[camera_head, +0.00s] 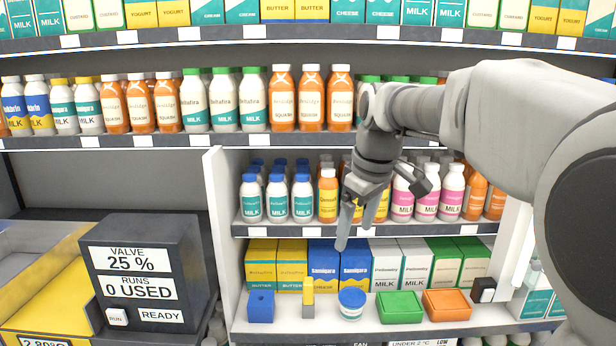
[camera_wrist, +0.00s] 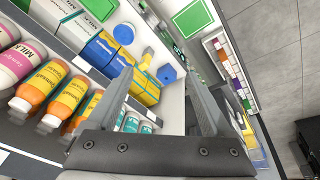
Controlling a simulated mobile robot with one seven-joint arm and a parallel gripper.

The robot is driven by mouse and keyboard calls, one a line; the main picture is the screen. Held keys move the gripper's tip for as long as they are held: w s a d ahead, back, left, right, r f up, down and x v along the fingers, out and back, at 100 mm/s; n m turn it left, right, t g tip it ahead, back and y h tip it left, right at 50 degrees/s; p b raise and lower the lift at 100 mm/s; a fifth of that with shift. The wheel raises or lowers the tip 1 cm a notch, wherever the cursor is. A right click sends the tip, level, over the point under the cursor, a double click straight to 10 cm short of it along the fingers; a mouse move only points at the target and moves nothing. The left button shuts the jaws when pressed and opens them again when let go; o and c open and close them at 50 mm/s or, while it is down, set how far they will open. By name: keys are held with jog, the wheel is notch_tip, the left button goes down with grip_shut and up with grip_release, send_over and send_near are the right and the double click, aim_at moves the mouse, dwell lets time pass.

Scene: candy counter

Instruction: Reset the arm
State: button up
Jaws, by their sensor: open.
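My gripper (camera_head: 383,222) hangs from my grey arm, which reaches in from the right side of the head view. It points downward in front of the refrigerated shelf of bottles, above the lower shelf of cartons. Its two grey fingers are spread apart with nothing between them. In the wrist view the gripper (camera_wrist: 158,84) also shows open and empty, with the lower shelf beyond its fingers. The arm hides part of the bottles on the right.
Below my gripper, a blue block (camera_head: 261,307), a grey and yellow block (camera_head: 308,303), a blue-lidded tub (camera_head: 351,303), a green box (camera_head: 400,307) and an orange box (camera_head: 449,304) stand on the lower shelf. A dark valve box (camera_head: 190,262) stands left of the white divider (camera_head: 222,240).

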jog(key=s+d+f+m+t, duration=0.1)
jog(key=s+d+f+m, duration=0.1)
jog(key=s, duration=1)
jog(key=s+d+f+m+t+h, duration=0.1)
jog(key=s+d+f+m, duration=0.2)
jog(key=s+m, duration=0.4)
jog(key=s+f, duration=0.1)
jog(key=s, duration=0.3)
jog(key=shift+s+d+f+t, duration=0.25)
jog(key=shift+s+f+t, duration=0.1)
jog(key=shift+t, duration=0.05)
